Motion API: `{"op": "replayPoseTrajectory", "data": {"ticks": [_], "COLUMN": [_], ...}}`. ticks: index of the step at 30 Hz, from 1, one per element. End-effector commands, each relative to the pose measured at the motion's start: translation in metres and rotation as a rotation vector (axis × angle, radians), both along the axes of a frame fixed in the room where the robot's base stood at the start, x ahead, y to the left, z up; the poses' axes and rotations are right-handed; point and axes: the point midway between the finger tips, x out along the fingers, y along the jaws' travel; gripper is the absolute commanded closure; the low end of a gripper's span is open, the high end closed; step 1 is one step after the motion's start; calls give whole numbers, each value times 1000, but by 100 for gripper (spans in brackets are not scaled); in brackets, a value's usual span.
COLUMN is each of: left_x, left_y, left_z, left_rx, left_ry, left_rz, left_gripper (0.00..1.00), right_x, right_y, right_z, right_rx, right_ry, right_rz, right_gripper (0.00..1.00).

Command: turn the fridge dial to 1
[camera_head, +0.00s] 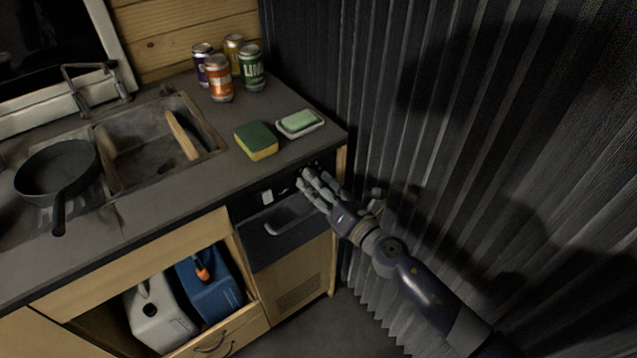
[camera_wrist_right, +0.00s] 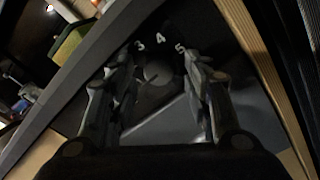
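The fridge (camera_head: 268,243) is built in under the right end of the counter, with a dark front panel and a grey handle (camera_head: 290,219). Its round grey dial (camera_wrist_right: 158,73) shows in the right wrist view, with the numerals 3, 4 and 5 above it. The numeral 1 is not visible, and I cannot tell the dial's setting. My right gripper (camera_head: 308,184) is at the panel's upper right in the head view, covering the dial there. Its fingers (camera_wrist_right: 160,70) stand open on either side of the dial, apparently with a gap on each side. My left gripper is not in view.
A sponge (camera_head: 256,141) and a soap dish (camera_head: 313,130) with green soap sit on the counter above. Several cans (camera_head: 220,80) stand behind them. A corrugated dark curtain or wall (camera_head: 420,130) is close on the right. Jugs (camera_head: 210,285) stand in the open cupboard at left.

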Motion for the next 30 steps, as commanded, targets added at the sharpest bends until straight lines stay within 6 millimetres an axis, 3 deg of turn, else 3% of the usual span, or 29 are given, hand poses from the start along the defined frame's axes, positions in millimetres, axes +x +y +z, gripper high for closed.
{"op": "replayPoseTrajectory", "data": {"ticks": [11,21,30], "left_x": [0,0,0], "left_y": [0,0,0], "left_z": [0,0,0], "left_rx": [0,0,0], "left_ry": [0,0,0], "left_rz": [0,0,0], "left_gripper": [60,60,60], "right_x": [-6,-59,-90], "right_y": [-5,-43,-65], "right_z": [0,-1,0], "right_rx": [0,2,4], "right_ry": [-1,3,2], "right_rz": [-1,-2,-1], "right_gripper": [54,54,54]}}
